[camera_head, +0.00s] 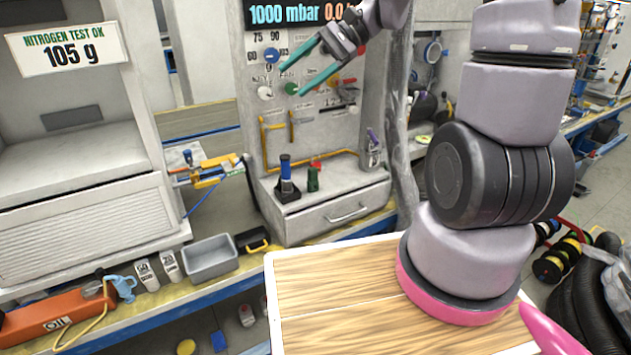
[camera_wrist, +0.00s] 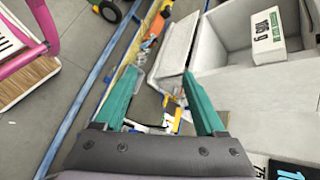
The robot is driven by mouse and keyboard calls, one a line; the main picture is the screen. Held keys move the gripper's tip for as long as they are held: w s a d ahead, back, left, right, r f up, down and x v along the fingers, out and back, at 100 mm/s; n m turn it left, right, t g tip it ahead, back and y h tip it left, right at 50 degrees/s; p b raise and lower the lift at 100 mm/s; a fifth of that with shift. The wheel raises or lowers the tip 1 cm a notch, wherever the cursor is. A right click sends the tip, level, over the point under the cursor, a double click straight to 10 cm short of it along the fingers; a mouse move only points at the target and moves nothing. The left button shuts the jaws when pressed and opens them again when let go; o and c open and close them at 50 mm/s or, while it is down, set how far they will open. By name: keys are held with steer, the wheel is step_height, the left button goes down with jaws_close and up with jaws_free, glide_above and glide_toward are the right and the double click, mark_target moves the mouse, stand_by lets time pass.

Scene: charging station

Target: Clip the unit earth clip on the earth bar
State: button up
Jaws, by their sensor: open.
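A yellow and orange clip-like tool (camera_head: 212,172) with blue parts sits at the bench edge, left of the grey test panel in the head view. A blue cable hangs below it. A small yellow and blue piece (camera_wrist: 172,115) shows between my fingers in the wrist view, probably the same tool. I cannot make out which part is the earth bar. My gripper (camera_head: 293,82) has two teal fingers spread apart and empty, high in front of the panel. It also shows in the wrist view (camera_wrist: 160,73), well above the bench.
A grey cabinet with a "105 g" display (camera_head: 68,50) stands left. The panel's drawer unit (camera_head: 335,213) carries a blue-topped device (camera_head: 286,178). A grey bin (camera_head: 210,257) and an orange oil unit (camera_head: 52,312) stand on the bench. A wooden tabletop (camera_head: 340,300) is clear in front.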

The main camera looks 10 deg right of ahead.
steer(key=w+a+f+m+t+y, duration=0.2)
steer(key=w+f+m+y, duration=0.4)
steer(key=w, duration=0.4)
steer(key=m+t+h, duration=0.5)
steer(key=m+t, duration=0.8)
steer(key=t, duration=0.1)
glide_above(316, 178)
steer(key=s+a, duration=0.3)
steer(key=s, duration=0.1)
step_height(316, 178, down, 25)
steer(key=d+f+m+h, duration=0.1)
steer(key=f+m+h, duration=0.1)
steer(key=f, duration=0.2)
steer(key=s+d+f+m+t+h, duration=0.1)
steer(key=d+f+m+h, duration=0.1)
steer(key=f, duration=0.2)
steer(key=d+f+m+h, duration=0.1)
steer(key=f+h, duration=0.1)
steer(key=f, duration=0.2)
steer(key=shift+s+d+f+m+t, duration=0.35)
steer(key=shift+s+d+m+t, duration=0.05)
steer(key=x, duration=0.5)
steer(key=shift+w+f, duration=0.1)
steer(key=shift+a+f+x, duration=0.1)
steer(key=shift+x, duration=1.25)
steer(key=shift+a+f+x, duration=0.1)
steer(key=shift+f+x, duration=0.05)
steer(key=shift+x, duration=1.15)
jaws_close()
